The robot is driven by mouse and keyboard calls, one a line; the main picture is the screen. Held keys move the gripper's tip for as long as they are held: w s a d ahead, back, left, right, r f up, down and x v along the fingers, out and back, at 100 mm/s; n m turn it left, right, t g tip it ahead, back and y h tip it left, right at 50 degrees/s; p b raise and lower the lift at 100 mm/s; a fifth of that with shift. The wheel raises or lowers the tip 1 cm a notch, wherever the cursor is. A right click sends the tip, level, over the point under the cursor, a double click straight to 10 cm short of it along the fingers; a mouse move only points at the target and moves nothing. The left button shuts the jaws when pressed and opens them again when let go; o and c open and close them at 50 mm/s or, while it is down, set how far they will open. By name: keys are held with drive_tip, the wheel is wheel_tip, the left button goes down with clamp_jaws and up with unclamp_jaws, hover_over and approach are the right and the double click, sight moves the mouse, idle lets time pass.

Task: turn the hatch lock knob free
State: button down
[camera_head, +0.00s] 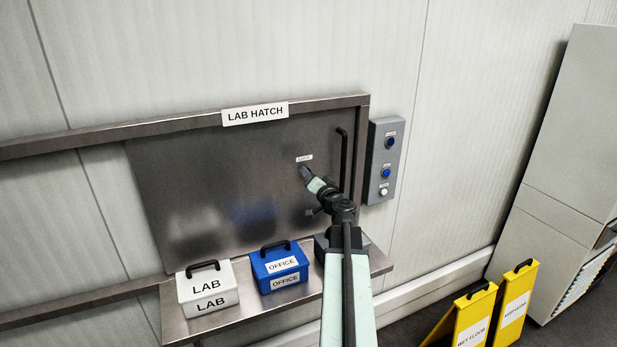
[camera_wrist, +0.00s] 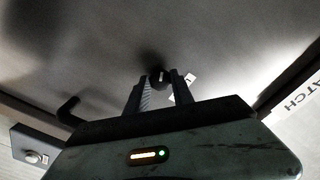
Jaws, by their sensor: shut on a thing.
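The metal hatch (camera_head: 215,185) under the "LAB HATCH" sign (camera_head: 255,113) is closed flat in its frame. My gripper (camera_head: 304,171) reaches up to the hatch face just below a small white label (camera_head: 304,158). In the wrist view the black round lock knob (camera_wrist: 158,75) sits between the two fingers of my gripper (camera_wrist: 160,85), which are shut on it. A short pale mark shows on the knob, roughly upright in that view. In the head view the knob is hidden by my gripper. A black hatch handle (camera_head: 344,160) stands to the right.
A grey button panel (camera_head: 377,205) is right of the hatch. A white LAB box (camera_head: 207,296) and a blue OFFICE box (camera_head: 272,275) stand on the shelf (camera_head: 178,325) below. Yellow floor signs (camera_head: 515,300) and a grey cabinet (camera_head: 570,180) are at the right.

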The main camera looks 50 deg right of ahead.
drive_tip(key=shift+n, duration=0.5)
idle(0.3)
drive_tip(key=c, duration=1.1)
unclamp_jaws()
drive_tip(key=shift+w, duration=0.1)
drive_tip(key=v, duration=0.8)
drive_tip(key=shift+w, duration=0.1)
